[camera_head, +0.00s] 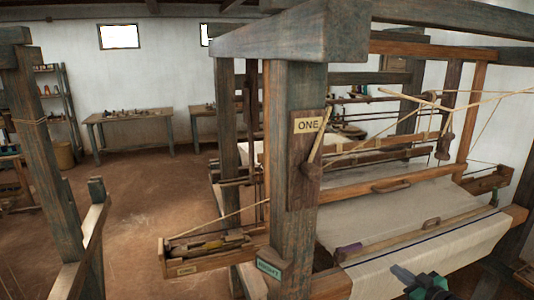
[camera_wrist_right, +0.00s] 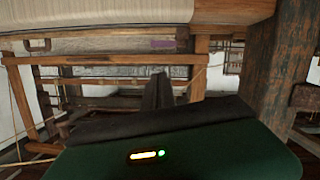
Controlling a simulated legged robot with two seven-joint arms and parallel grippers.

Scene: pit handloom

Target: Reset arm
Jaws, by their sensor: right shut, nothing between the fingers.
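My right gripper (camera_head: 401,272) is at the bottom of the head view, in front of the white cloth (camera_head: 385,215) on the loom. Its fingers are together with nothing between them. In the right wrist view its dark fingers (camera_wrist_right: 157,88) point toward the loom's wooden beams, with the cloth roll (camera_wrist_right: 110,14) across the top. My left gripper is not in view.
A thick loom post (camera_head: 290,180) with a sign reading ONE stands near the middle. A shuttle box (camera_head: 205,252) juts out left of it. Beams and cords cross the upper right. Open floor (camera_head: 150,200) lies at left, with work tables (camera_head: 130,117) behind.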

